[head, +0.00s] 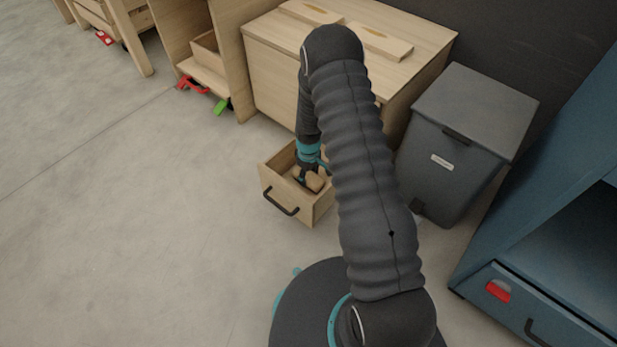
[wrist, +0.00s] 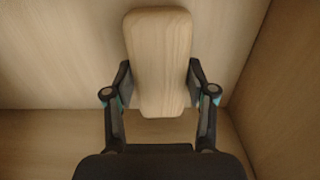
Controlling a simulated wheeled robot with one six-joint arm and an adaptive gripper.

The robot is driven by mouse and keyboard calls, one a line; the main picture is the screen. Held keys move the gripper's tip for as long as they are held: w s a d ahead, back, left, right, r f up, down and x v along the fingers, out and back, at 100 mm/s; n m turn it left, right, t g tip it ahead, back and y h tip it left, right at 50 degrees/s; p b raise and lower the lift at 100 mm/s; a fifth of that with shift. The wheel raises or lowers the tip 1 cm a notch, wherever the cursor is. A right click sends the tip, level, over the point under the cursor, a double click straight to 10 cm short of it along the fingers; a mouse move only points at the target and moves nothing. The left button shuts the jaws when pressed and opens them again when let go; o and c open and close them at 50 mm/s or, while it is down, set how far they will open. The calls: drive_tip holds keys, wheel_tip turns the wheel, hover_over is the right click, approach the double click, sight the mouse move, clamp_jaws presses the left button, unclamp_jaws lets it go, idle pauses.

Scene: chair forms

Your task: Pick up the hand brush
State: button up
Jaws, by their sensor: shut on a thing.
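The hand brush (wrist: 160,60) shows in the wrist view as a pale wooden block with rounded corners. My gripper (wrist: 160,85) has one finger on each side of it and is shut on it. In the head view my gripper (head: 308,176) reaches down into the open wooden drawer (head: 285,200), and part of the brush (head: 315,183) shows beside the fingers. The brush's bristles are not visible. I cannot tell whether the brush touches the drawer floor.
Drawer walls stand close around my gripper. The wooden cabinet (head: 270,85) is behind the drawer. A grey bin (head: 460,130) stands to the right, and a blue cabinet (head: 545,220) is at the far right. The floor (head: 130,220) on the left is clear.

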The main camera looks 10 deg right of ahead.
sight(309, 175)
wheel_tip(309, 175, up, 10)
drive_tip(key=shift+f+p, duration=0.1)
drive_tip(key=shift+p, duration=0.35)
